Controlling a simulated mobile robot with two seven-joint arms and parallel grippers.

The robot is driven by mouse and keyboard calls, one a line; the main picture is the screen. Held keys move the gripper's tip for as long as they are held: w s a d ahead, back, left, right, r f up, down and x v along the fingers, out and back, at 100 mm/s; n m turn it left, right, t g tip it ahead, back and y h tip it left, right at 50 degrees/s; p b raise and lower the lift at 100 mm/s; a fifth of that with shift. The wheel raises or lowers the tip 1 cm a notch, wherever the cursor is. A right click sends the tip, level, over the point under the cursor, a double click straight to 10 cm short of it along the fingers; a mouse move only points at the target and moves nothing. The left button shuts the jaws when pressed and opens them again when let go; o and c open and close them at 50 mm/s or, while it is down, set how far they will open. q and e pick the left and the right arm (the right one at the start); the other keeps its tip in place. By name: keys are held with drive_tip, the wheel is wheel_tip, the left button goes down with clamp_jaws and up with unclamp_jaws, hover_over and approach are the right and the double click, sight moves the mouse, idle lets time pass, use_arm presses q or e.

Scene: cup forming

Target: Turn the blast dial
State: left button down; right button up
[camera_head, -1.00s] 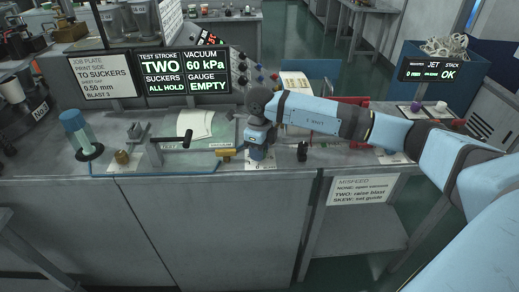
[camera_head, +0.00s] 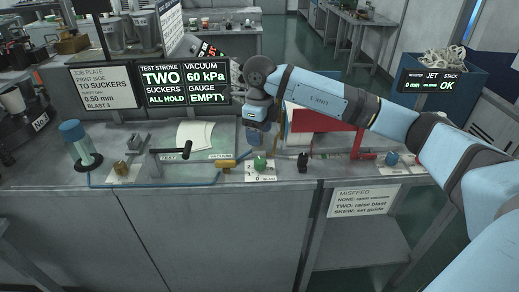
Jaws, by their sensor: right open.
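A green-topped knob (camera_head: 260,162) stands on a white marked plate (camera_head: 262,176) at the bench's front edge; it looks like the blast dial, but its scale is too small to read. My right gripper (camera_head: 255,134) hangs just behind and above this knob, apart from it in the picture. It is open and holds nothing that I can see. The job plate (camera_head: 104,82) reads BLAST 3. The test stroke screen (camera_head: 163,78) reads TWO SUCKERS, ALL HOLD. My left gripper is out of view.
Left of the knob are a brass valve (camera_head: 226,165) labelled VACUUM and a black-handled lever (camera_head: 170,152). A small black knob (camera_head: 303,161) and a red clamp-like part (camera_head: 358,150) stand to the right. A blue-capped bottle (camera_head: 78,145) stands far left.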

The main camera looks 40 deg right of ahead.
wheel_tip(320, 180, up, 3)
drive_tip(key=shift+r, duration=0.2)
idle(0.5)
